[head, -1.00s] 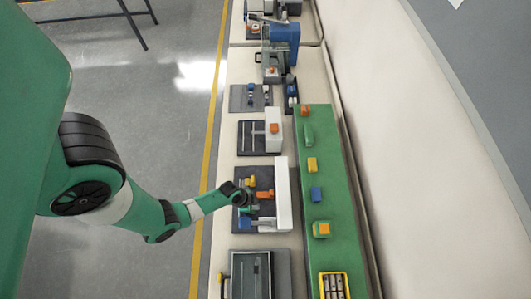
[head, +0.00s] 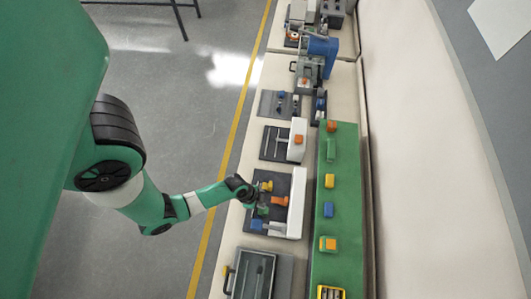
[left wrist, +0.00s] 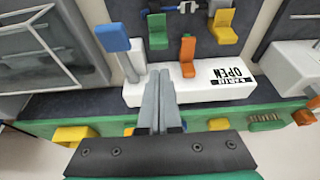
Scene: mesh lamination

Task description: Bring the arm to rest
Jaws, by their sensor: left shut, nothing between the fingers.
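The dark fixture plate (head: 289,187) with its white block (head: 297,205) lies on the bench in the head view. It carries a yellow, an orange (head: 279,201), a green (head: 262,211) and a blue (head: 257,225) toggle piece. My left gripper (head: 256,203) is at the plate's left edge, close to the green piece. The orange piece (left wrist: 187,56) and the blue piece (left wrist: 113,38) stand to either side of the fingers. My right gripper is not in view.
A green strip (head: 328,255) to the right holds several coloured blocks and a yellow tray (head: 330,292). More stations stand farther up the bench, and a dark framed station (head: 254,272) is nearer. Open floor (head: 190,100) lies left of the yellow line.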

